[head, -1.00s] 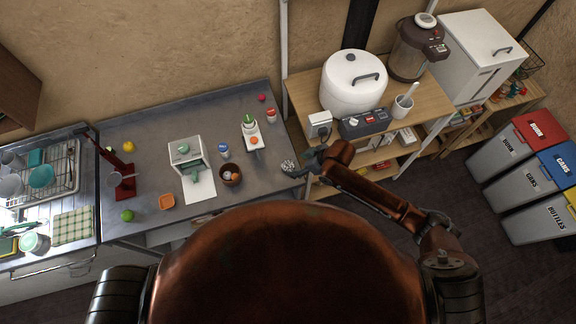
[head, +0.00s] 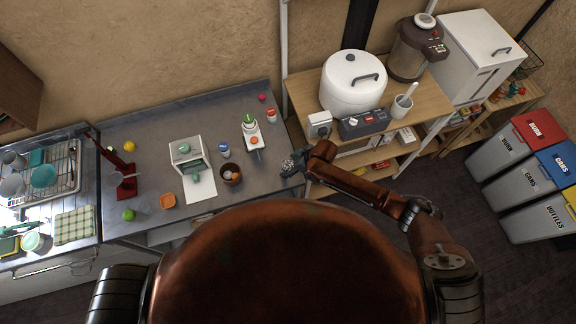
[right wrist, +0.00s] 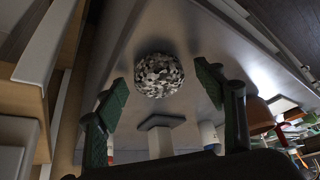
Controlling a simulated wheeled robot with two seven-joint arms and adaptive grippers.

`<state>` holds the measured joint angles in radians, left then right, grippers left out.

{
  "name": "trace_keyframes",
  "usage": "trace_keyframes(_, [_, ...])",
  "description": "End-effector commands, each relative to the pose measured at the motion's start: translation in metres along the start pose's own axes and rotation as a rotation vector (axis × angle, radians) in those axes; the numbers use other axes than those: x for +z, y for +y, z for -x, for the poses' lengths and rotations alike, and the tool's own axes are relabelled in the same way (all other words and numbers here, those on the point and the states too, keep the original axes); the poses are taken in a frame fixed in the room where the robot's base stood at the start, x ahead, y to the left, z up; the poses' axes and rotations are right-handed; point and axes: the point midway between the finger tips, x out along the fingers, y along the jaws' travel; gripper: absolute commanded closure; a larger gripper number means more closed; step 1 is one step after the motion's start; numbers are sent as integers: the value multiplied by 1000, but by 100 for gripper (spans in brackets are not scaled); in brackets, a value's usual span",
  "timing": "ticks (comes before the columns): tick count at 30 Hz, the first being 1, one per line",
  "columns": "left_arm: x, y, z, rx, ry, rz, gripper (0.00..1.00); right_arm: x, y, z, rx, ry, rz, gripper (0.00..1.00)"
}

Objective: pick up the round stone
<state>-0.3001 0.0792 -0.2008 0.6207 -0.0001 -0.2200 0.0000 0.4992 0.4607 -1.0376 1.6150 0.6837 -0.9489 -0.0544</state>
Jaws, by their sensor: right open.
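The round stone (head: 287,166) is a black-and-white speckled ball on the right end of the grey metal counter, near its edge. It also shows whole in the right wrist view (right wrist: 159,75). My right gripper (head: 293,165) is right beside the stone, reaching in from the right. In the right wrist view its two green-padded fingers (right wrist: 160,90) are spread wide, one to each side of the stone, with gaps between pads and stone. In the head view the gripper partly hides the stone. My left gripper is not in view.
A white device with a green-topped bottle (head: 250,128), a brown bowl (head: 231,174) and a small blue-capped jar (head: 224,149) stand left of the stone. A wooden shelf (head: 430,102) with a white cooker (head: 354,86) stands to the right. The counter between bowl and stone is clear.

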Motion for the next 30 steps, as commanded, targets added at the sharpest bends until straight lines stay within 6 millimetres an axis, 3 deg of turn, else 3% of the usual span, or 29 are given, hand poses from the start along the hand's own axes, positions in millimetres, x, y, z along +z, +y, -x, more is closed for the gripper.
trace_keyframes(4, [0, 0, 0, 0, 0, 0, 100, 0, 0, 0, 0, 0, 0, 37])
trace_keyframes(26, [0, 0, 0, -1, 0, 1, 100, 1, 0, 0, 0, 0, 0, 87])
trace_keyframes(30, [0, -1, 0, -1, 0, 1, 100, 0, 0, 1, 0, 1, 0, 89])
